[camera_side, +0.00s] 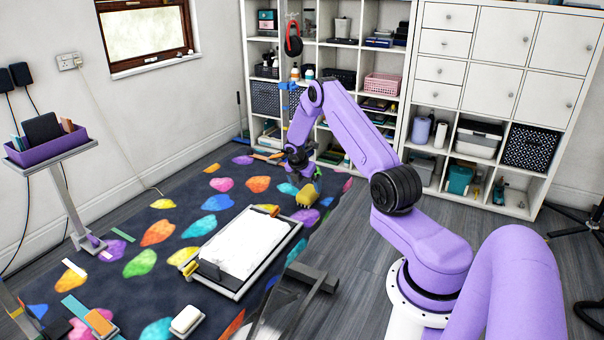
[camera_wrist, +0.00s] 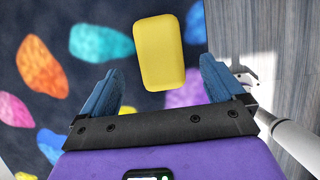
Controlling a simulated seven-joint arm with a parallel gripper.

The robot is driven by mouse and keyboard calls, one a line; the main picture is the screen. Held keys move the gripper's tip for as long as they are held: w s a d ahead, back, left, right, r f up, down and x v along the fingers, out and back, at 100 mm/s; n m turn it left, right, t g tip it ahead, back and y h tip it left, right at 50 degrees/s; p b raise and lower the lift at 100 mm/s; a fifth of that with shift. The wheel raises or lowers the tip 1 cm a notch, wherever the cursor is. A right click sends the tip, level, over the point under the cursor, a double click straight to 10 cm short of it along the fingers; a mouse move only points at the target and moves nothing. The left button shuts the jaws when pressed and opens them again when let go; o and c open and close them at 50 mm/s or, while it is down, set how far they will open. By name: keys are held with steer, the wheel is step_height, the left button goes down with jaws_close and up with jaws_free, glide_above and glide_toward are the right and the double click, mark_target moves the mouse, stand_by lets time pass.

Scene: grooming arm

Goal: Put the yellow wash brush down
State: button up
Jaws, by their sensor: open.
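The yellow wash brush (camera_side: 307,196) shows as a yellow block just below my gripper (camera_side: 303,174), near the right edge of the dark patterned mat (camera_side: 198,242). In the wrist view the brush (camera_wrist: 159,52) lies between and slightly beyond the two blue fingers of my gripper (camera_wrist: 160,72). The fingers stand wide apart, with a gap on both sides of the brush. My gripper is open and holds nothing. The brush's underside is hidden, so its exact contact with the mat cannot be told.
A grey-framed tray with a white pad (camera_side: 245,240) is left of and nearer than the brush. An orange block (camera_side: 100,321) and a white block (camera_side: 187,318) lie in front. White shelves (camera_side: 482,95) stand behind. A purple caddy (camera_side: 47,146) is at left.

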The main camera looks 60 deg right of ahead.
steer(key=v, duration=0.7)
steer(key=w+a+r+m+t+y, duration=0.1)
steer(key=a+r, duration=0.4)
steer(key=a, duration=0.6)
steer(key=a+r+m+t, duration=0.1)
steer(key=a+r, duration=0.3)
steer(key=a, duration=0.8)
steer(key=s+a+r+m+y, duration=0.1)
steer(key=s+a+r, duration=0.1)
steer(key=s+a, duration=0.35)
steer(key=s+a+r+y, duration=0.1)
steer(key=s+a+r, duration=0.2)
steer(key=a, duration=0.5)
steer(key=s+a+r+m+g+y, duration=0.1)
steer(key=s+a, duration=0.1)
steer(key=s, duration=1)
steer(key=s+a+r+m+y, duration=0.1)
steer(key=s+a, duration=0.2)
steer(key=s, duration=0.9)
steer(key=shift+a+g, duration=0.25)
steer(key=shift+g, duration=0.15)
steer(key=shift+r, duration=0.1)
